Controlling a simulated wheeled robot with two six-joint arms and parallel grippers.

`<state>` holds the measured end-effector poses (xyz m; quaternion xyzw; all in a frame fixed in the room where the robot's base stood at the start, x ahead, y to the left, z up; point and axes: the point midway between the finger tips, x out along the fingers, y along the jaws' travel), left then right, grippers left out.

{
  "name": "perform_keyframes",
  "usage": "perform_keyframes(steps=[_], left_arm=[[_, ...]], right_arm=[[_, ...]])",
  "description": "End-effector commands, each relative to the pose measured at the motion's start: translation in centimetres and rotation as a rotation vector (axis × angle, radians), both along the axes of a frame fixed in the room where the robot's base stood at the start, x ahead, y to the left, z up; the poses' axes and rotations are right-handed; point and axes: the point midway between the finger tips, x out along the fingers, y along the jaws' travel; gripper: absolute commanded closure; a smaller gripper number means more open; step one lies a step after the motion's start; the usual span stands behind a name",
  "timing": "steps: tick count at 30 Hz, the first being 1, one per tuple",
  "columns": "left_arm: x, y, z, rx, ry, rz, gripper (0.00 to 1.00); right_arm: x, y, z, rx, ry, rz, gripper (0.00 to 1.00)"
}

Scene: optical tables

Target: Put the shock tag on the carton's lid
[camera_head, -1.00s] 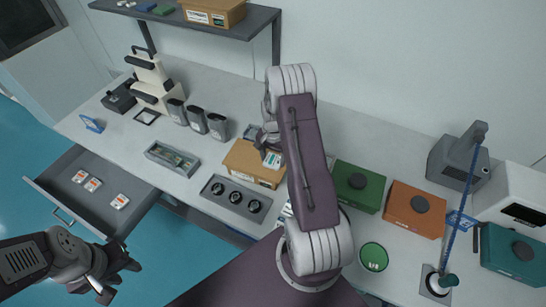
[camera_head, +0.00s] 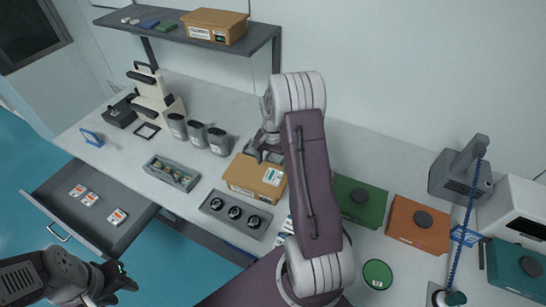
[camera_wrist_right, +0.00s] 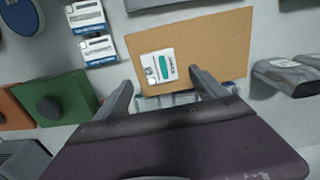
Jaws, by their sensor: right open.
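The brown carton (camera_head: 240,177) stands on the table in the middle of the head view, its lid (camera_wrist_right: 215,45) filling much of the right wrist view. A white tag with a green strip (camera_head: 271,176) lies flat on the lid; it also shows in the right wrist view (camera_wrist_right: 158,66). My right gripper (camera_head: 265,152) is open and empty over the carton's back edge, its fingers apart (camera_wrist_right: 162,88) and clear of the tag. My left gripper (camera_head: 116,284) hangs over the floor at lower left, away from the carton; its jaw opening is unclear.
An open drawer (camera_head: 72,222) at left holds white-and-orange tags (camera_head: 117,218). A grey tray with round black pieces (camera_head: 214,205) lies in front of the carton, grey canisters (camera_head: 197,134) behind left. Two white labels (camera_wrist_right: 97,48) lie beside it. Green (camera_head: 358,203) and orange boxes (camera_head: 417,227) stand right.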

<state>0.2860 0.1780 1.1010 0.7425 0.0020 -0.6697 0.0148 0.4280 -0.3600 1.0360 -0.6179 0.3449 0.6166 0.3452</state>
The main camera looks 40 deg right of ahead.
Motion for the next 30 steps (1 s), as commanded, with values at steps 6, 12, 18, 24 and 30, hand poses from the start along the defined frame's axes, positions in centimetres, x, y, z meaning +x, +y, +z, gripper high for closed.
perform_keyframes(steps=[6, 12, 18, 24, 30], left_arm=[[0.0, 0.0, -1.0, 0.0, 0.0, 0.0, 0.64], [0.0, 0.0, -1.0, 0.0, 0.0, 0.0, 0.64], [0.0, 0.0, -1.0, 0.0, 0.0, 0.0, 0.64], [0.0, 0.0, -1.0, 0.0, 0.0, 0.0, 0.64], [0.0, 0.0, -1.0, 0.0, 0.0, 0.0, 0.64]], right_arm=[[0.1, 0.0, 4.4, -0.002, -0.003, 0.0, 0.19], [0.0, 0.0, 5.8, 0.0, 0.001, 0.0, 0.19], [-1.7, 5.3, 6.4, -0.004, -0.019, 0.215, 0.19], [-9.2, 15.3, 6.3, -0.024, -0.077, 0.744, 0.19], [-14.0, 18.2, 5.5, -0.038, -0.104, 0.99, 0.19]])
